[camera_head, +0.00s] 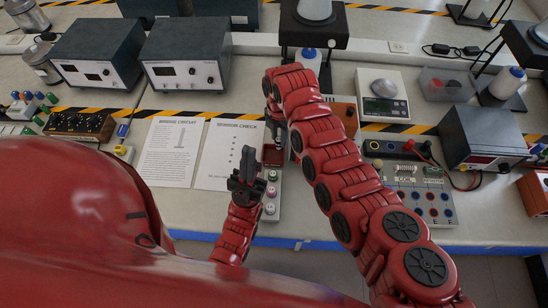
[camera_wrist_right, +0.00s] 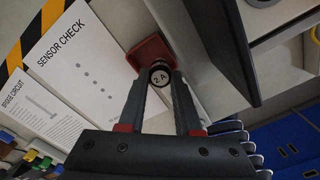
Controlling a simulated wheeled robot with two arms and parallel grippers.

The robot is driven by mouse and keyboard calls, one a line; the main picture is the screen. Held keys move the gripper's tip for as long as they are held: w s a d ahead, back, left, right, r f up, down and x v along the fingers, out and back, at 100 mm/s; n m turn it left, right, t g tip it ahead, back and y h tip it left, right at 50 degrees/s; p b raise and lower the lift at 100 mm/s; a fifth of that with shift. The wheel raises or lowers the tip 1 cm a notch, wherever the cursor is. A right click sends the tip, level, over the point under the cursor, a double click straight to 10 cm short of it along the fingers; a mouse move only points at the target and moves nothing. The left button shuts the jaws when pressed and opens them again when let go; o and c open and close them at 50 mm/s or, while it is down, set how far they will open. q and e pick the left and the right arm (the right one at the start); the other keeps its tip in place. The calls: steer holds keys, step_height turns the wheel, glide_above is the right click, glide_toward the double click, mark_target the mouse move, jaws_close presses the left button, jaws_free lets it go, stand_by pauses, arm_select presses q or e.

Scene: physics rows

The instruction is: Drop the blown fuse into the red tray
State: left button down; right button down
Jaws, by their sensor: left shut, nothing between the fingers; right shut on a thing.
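The red tray (camera_head: 273,155) is a small dark-red box on the bench, right of the Sensor Check sheet. My right gripper (camera_head: 278,130) reaches down just behind and above it. In the right wrist view, the right gripper (camera_wrist_right: 160,82) is shut on a round dark fuse with a pale face marked "2 A" (camera_wrist_right: 159,78). The tray (camera_wrist_right: 151,50) shows just beyond the fuse there; the gap between them is hard to judge. My left gripper (camera_head: 247,168) is shut and empty, in front of the Sensor Check sheet and left of the tray.
A pale strip with several coloured round caps (camera_head: 271,191) lies in front of the tray. The Sensor Check sheet (camera_head: 220,150) and Bridge Circuit sheet (camera_head: 172,150) lie to the left. A black stand (camera_head: 312,38) rises behind, and a coil board (camera_head: 415,190) sits at right.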

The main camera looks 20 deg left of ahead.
steer(key=shift+f, duration=0.15)
steer(key=c, duration=0.5)
jaws_free()
steer(key=shift+w+r+b, duration=0.15)
steer(key=shift+r+b, duration=0.15)
steer(key=shift+r, duration=0.15)
step_height(320, 180, up, 6)
steer(key=shift+d+f+b, duration=0.1)
steer(key=shift+b, duration=1.15)
steer(key=r+b, duration=0.1)
steer(key=r, duration=0.9)
steer(key=shift+s+a+r+b, duration=0.2)
steer(key=shift+r+b, duration=0.15)
